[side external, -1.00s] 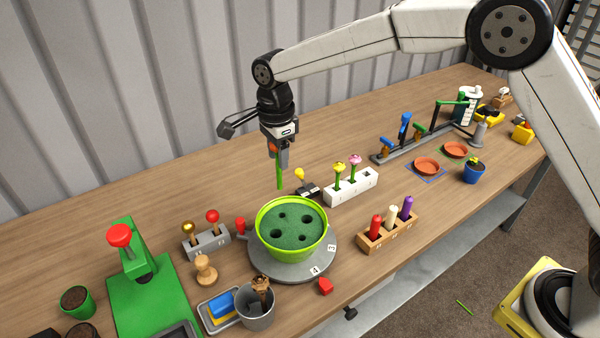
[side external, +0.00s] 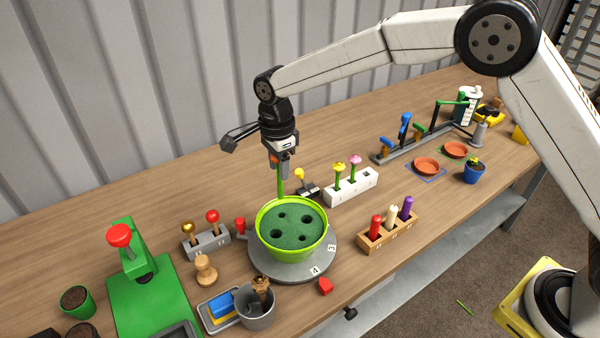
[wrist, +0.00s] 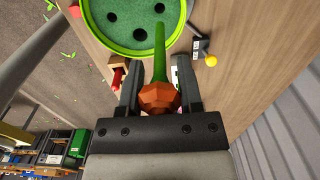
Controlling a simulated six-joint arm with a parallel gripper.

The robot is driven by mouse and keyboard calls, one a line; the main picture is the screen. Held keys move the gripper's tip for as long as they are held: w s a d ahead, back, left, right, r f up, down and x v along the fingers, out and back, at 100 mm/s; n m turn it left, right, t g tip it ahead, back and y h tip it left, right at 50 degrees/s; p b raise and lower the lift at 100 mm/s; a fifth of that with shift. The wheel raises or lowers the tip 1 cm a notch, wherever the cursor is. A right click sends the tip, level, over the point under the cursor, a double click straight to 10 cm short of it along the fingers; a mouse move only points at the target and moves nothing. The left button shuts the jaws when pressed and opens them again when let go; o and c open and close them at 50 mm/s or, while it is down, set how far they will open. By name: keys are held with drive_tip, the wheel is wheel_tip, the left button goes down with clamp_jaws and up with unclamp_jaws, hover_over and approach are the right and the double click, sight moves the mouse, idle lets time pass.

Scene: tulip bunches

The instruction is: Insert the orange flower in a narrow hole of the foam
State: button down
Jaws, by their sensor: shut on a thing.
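My gripper (wrist: 160,85) is shut on the orange flower (wrist: 159,97), with the orange head between the fingers and the green stem pointing out toward the pot. In the side view my gripper (side external: 281,168) is above the back edge of the pot, and the green stem (side external: 280,184) hangs down upright, its lower end at or behind the far rim. The lime-green pot (side external: 262,240) holds dark green foam (side external: 291,228) with several round holes of differing widths. The wrist view also shows the foam (wrist: 126,18) and holes, with the stem tip overlapping the pot's rim.
The pot stands on a grey numbered turntable (side external: 322,258). A white block (side external: 352,188) with yellow and pink flowers stands to the right, a wooden rack (side external: 388,236) in front of it. A grey block (side external: 207,242) with knobs is at left, a grey cup (side external: 255,310) in front.

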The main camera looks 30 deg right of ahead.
sight(281, 197)
drive_tip(key=shift+f, duration=2.25)
drive_tip(key=shift+f, duration=2.35)
idle(0.5)
drive_tip(key=shift+c, duration=0.9)
unclamp_jaws()
drive_tip(key=shift+r, duration=3.95)
drive_tip(key=shift+d, duration=0.15)
